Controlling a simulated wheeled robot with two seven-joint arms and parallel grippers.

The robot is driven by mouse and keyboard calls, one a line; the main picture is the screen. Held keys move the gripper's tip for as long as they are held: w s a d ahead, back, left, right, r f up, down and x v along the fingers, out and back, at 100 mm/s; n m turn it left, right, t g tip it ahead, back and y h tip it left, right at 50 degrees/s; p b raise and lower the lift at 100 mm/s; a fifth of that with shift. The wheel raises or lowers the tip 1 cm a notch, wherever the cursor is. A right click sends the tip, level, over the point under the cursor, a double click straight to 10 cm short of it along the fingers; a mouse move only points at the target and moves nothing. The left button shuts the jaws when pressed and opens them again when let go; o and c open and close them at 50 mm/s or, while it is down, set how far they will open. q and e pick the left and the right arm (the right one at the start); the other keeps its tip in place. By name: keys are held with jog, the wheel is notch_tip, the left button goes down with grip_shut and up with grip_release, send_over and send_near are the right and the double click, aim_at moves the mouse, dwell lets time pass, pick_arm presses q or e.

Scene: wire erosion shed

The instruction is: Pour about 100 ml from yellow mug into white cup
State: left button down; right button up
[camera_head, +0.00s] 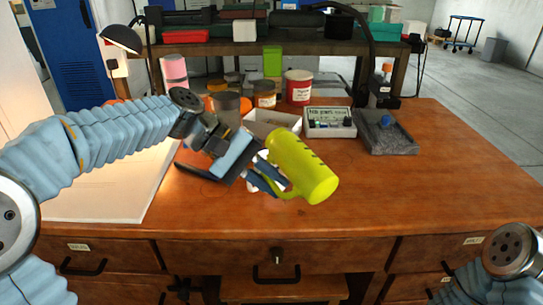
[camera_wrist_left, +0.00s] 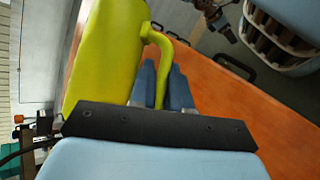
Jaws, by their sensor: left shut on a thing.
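The yellow mug (camera_head: 312,178) is held above the wooden table, tilted far over onto its side with its handle toward my left gripper (camera_head: 270,178). The gripper's blue fingers are shut on the handle. In the left wrist view the mug (camera_wrist_left: 108,50) fills the upper left, with its handle between the fingertips (camera_wrist_left: 165,85). A white cup (camera_head: 257,159) shows only in small parts behind the fingers and the mug; most of it is hidden. I cannot see liquid or whether any flows. My right gripper is out of view; only part of that arm shows at lower right.
Behind the mug stand a white open box (camera_head: 272,122), a labelled parts box (camera_head: 330,122), a grey stone tray (camera_head: 388,135), a red-labelled tin (camera_head: 299,87) and several other containers. A large pale sheet (camera_head: 105,185) lies at left. The table's right side (camera_head: 440,185) is clear.

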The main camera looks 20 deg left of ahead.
pick_arm(q)
jog(key=shift+r, duration=0.15)
jog(key=b, duration=0.1)
jog(key=f+b, duration=0.1)
jog(key=s+f+b, duration=0.1)
jog(key=shift+d+f+m+t+y, duration=0.25)
jog(key=shift+d+m+t+y, duration=0.05)
jog(key=shift+d+m+y, duration=0.1)
jog(key=shift+w+a+r+m+t+y+p, duration=0.15)
jog(key=shift+r+t+y+p, duration=0.1)
jog(key=shift+r+y+p, duration=0.3)
jog(key=shift+w+r+m+t+y+p, duration=0.15)
jog(key=shift+r+t+y+p, duration=0.15)
jog(key=shift+r+p, duration=0.35)
jog(key=shift+a+f+t+y+b, duration=0.25)
jog(key=shift+f+y+b, duration=0.3)
jog(key=shift+f, duration=0.3)
jog(key=shift+w+a+f+m+t+y, duration=0.3)
jog(key=shift+t+y, duration=0.1)
jog(key=shift+y, duration=0.1)
